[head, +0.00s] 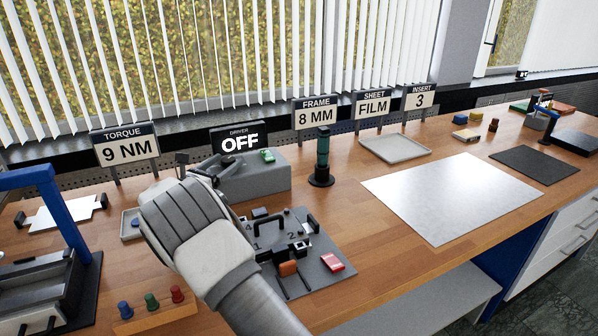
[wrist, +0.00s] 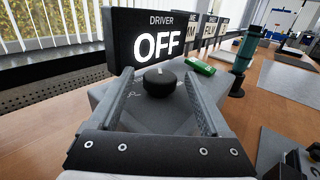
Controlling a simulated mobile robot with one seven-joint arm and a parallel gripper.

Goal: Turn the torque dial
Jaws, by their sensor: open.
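The torque dial, a round black knob with a light mark on top (wrist: 159,83), sits on a grey driver box (head: 262,180). In the wrist view it lies between the two fingers of my gripper (wrist: 158,74), which is open with a gap on each side of the knob. In the head view my gripper (head: 213,168) is over the left end of the box, and I cannot make out the dial there. The driver display (head: 238,140) behind the box reads OFF. The torque sign (head: 125,149) reads 9 NM.
A green block (head: 267,155) lies on the box, right of the dial. A dark green cylinder on a black base (head: 321,160) stands to the right. A grey plate with fixtures (head: 330,285) is in front. A blue-framed press (head: 50,220) stands at left. A bare metal sheet (head: 450,195) lies at right.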

